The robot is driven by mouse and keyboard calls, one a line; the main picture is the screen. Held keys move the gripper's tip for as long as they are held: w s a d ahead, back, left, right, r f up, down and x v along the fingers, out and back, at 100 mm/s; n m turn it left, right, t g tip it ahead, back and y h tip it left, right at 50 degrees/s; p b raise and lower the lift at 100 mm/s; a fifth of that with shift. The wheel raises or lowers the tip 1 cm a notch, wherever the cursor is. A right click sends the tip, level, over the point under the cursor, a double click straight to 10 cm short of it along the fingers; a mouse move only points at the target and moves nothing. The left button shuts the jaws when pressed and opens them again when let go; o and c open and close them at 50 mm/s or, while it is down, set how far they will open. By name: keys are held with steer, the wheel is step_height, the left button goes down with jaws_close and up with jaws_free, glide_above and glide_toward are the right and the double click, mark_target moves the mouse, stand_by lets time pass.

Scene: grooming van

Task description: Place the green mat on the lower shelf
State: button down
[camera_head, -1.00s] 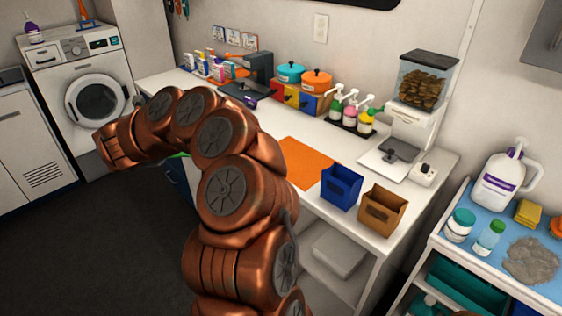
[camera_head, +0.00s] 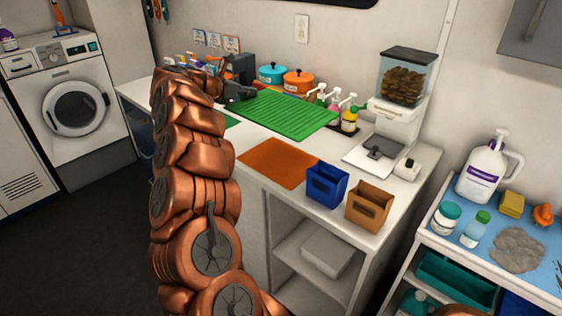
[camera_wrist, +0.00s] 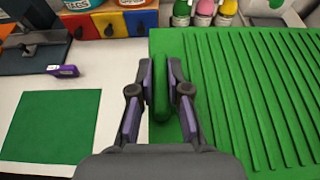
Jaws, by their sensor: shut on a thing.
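The ribbed green mat (camera_head: 285,114) is held above the white counter, in front of the coloured pots and pump bottles. My gripper (camera_head: 240,96) is shut on the mat's left edge. In the wrist view the gripper (camera_wrist: 160,88) pinches a rounded green edge, and the ribbed mat (camera_wrist: 245,100) spreads out to the right. A shelf under the counter's right end (camera_head: 292,250) shows in the head view, with a pale box (camera_head: 327,249) on it.
A flat green square (camera_wrist: 50,126) and an orange square (camera_head: 278,162) lie on the counter. A blue bin (camera_head: 326,186) and a brown bin (camera_head: 369,207) stand at its front right. A treat dispenser (camera_head: 403,95) stands behind. A cart with bottles (camera_head: 445,218) is at right.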

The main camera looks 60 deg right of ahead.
mark_target(253, 146)
steer(key=shift+s+d, duration=0.15)
steer(key=shift+d, duration=0.05)
steer(key=shift+f, duration=0.35)
step_height(253, 146, down, 16)
steer(key=p, duration=0.2)
steer(key=shift+f+p, duration=0.15)
steer(key=shift+p, duration=0.25)
steer(key=shift+f, duration=0.55)
steer(key=c, duration=1.1)
jaws_free()
steer(key=shift+c, duration=0.2)
